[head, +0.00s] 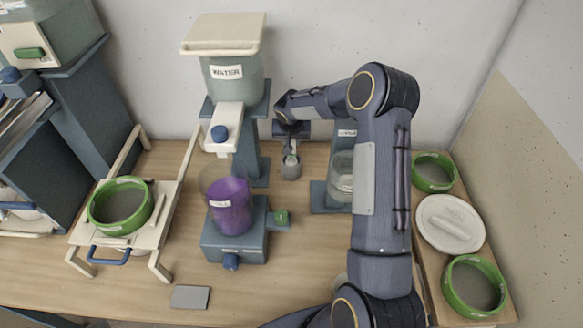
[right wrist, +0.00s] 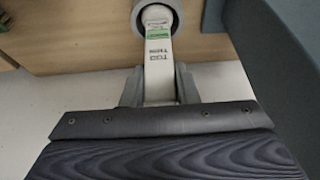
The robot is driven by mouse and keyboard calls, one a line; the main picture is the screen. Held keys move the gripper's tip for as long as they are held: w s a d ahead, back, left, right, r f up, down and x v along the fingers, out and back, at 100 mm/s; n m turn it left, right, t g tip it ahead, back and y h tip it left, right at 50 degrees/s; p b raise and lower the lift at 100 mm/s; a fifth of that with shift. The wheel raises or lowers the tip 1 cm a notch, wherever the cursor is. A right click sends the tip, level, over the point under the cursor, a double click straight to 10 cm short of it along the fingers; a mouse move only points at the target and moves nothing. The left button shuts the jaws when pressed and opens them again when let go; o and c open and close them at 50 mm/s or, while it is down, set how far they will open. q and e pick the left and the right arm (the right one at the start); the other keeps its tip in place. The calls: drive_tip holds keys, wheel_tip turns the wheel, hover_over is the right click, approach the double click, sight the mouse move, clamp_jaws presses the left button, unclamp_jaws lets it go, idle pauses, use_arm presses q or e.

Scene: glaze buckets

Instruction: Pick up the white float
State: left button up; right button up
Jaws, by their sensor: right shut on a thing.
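The white float (right wrist: 158,52) is a pale stick with a green band and small dark print in the right wrist view. Its far end lies within the round grey rim of a small cup (right wrist: 177,14). My right gripper (right wrist: 160,88) is shut on the float, one grey finger on each side. In the head view my right gripper (head: 291,146) points down over the small grey cup (head: 291,169), with a bit of the float (head: 291,158) showing at the cup's mouth. I cannot tell how deep the float sits. My left gripper is not in view.
A purple bucket (head: 229,207) on a blue stand and the water dispenser (head: 235,75) are to the left. A clear jar (head: 341,177) stands close right of the cup. Green-rimmed sieves (head: 434,173) and a white lid (head: 450,224) lie far right. The front table is mostly clear.

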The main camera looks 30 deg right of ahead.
clamp_jaws()
drive_tip(key=shift+r, duration=0.1)
